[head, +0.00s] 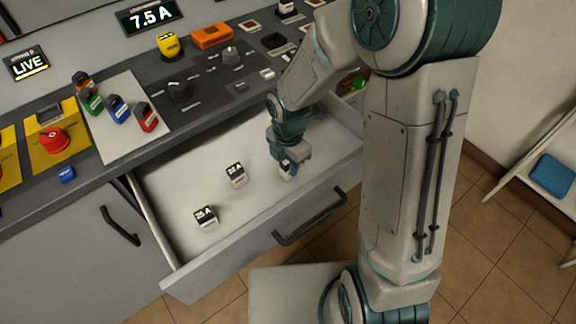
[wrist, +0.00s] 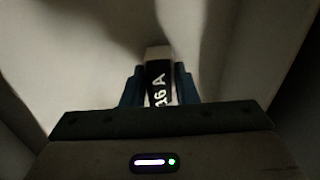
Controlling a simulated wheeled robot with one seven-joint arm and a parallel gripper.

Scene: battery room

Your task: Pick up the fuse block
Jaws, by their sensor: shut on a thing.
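A fuse block (wrist: 157,62), white with a black label that seems to read 16 A, sits between the two blue fingers in the wrist view. My gripper (wrist: 159,85) is shut on it. In the head view my gripper (head: 288,168) points down inside the open drawer (head: 190,182), toward its right part. The held block is mostly hidden there. I cannot tell whether it still touches the drawer floor. Two other white fuse blocks stand in the drawer to the left: one with a label like 32 A (head: 236,175), and one marked 25 A (head: 205,217).
The drawer front with its dark handle (head: 310,218) faces me. Above is a dark worktop with switches, a red knob (head: 54,140), and a pale plate (head: 120,132) with several coloured padlocks. A white shelf with a blue item (head: 554,174) stands at the right.

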